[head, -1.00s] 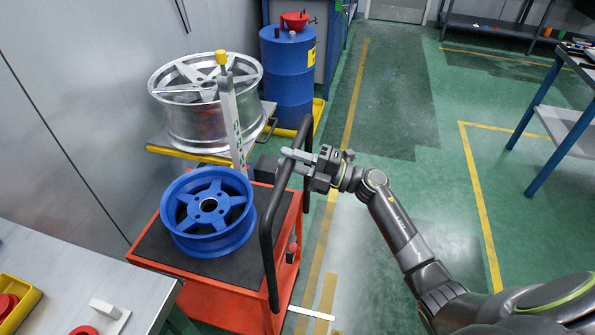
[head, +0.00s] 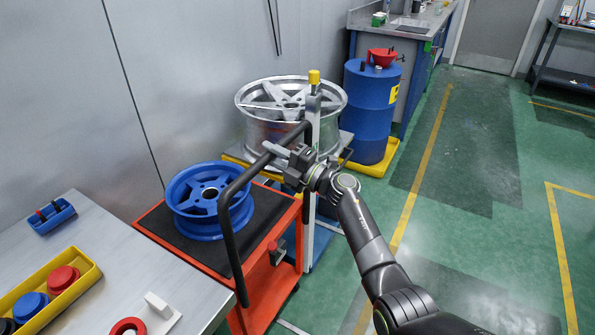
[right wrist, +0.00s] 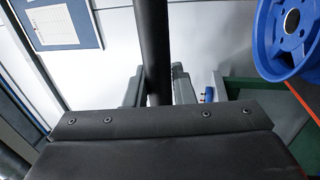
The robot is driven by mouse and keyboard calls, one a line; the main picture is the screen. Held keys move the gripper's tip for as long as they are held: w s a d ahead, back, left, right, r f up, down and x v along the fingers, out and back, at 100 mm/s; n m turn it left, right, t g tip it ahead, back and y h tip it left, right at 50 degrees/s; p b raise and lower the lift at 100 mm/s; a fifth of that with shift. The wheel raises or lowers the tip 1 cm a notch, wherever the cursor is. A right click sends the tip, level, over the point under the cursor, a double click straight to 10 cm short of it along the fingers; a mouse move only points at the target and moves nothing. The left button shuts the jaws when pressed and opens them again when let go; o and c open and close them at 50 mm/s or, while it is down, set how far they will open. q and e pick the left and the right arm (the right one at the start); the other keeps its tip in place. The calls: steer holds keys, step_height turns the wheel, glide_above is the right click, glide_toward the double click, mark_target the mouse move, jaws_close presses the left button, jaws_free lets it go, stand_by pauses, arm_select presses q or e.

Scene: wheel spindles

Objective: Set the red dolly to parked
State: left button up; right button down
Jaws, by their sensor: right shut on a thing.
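The red dolly (head: 262,294) stands right of the metal table, with a black mat on top and a blue wheel (head: 184,193) lying on it. My right gripper (head: 283,155) is shut on the upper part of this handle. In the right wrist view the bar (right wrist: 155,50) runs between the two fingers (right wrist: 157,88), and the blue wheel (right wrist: 290,35) shows at the top right. A small red knob (head: 274,247) sits on the dolly's side. My left gripper is out of view.
A silver wheel (head: 265,130) lies on a stand behind the dolly, beside a white post with a yellow cap (head: 314,77). A blue drum (head: 370,105) stands on a yellow base behind. The metal table (head: 130,265) is at front left. Green floor (head: 465,215) is clear on the right.

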arm_select(q)
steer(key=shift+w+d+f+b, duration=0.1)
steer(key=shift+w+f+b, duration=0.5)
steer(key=shift+b, duration=0.2)
arm_select(e)
steer(key=x, duration=0.3)
steer(key=shift+w+a+f, duration=0.3)
steer(key=shift+a, duration=0.05)
steer(key=shift+r, duration=0.1)
steer(key=c, duration=1.6)
jaws_free()
steer(key=o, duration=0.3)
steer(key=shift+w+a, duration=0.15)
steer(key=shift+a, duration=0.05)
steer(key=shift+o, duration=0.2)
steer(key=shift+d, duration=0.1)
